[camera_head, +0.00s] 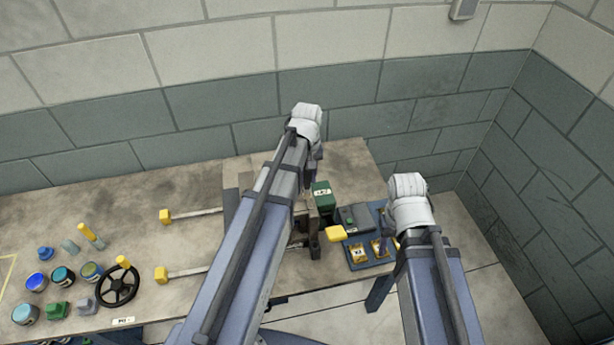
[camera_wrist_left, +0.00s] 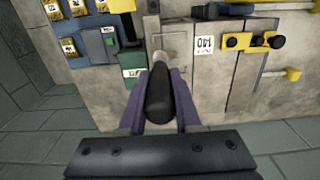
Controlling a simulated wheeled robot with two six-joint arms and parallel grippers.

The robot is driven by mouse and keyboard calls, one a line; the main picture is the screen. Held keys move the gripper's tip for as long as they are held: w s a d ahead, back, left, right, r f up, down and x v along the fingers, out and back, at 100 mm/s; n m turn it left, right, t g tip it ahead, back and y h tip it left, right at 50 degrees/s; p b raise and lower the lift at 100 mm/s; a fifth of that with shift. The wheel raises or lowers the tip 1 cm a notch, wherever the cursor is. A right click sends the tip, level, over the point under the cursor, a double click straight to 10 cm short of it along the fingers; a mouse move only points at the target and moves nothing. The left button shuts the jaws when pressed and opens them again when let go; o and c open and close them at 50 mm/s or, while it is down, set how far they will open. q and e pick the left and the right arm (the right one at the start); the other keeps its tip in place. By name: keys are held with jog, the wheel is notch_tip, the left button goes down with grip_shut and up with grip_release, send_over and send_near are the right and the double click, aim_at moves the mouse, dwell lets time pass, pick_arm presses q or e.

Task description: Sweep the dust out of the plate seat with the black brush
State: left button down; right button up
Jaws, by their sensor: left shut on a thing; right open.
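In the left wrist view my left gripper (camera_wrist_left: 160,88) is shut on the black brush (camera_wrist_left: 160,98), a rounded black body between its two purple fingers. A pale grey-brown part shows beyond the black body, over the bench. In the head view my left arm hides the gripper and brush. Grey metal blocks and plates (camera_wrist_left: 236,72), one with a white label marked 140, stand beside the brush. I cannot tell for certain which part is the plate seat, or see distinct dust in it.
A green box (camera_head: 323,195), a dark grey device (camera_head: 354,217) and a blue tray (camera_head: 357,264) with yellow-marked parts stand right of the metal blocks. Two yellow-ended rods (camera_head: 190,271) lie to the left. A black handwheel (camera_head: 104,290) and several jars stand farther left.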

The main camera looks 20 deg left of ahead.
pick_arm(q)
jog(key=shift+r+p, duration=1.65)
jog(key=shift+r, duration=0.4)
notch_tip(320, 180, up, 3)
jog(key=p, duration=0.3)
jog(key=shift+r, duration=0.1)
jog(key=shift+a, duration=0.1)
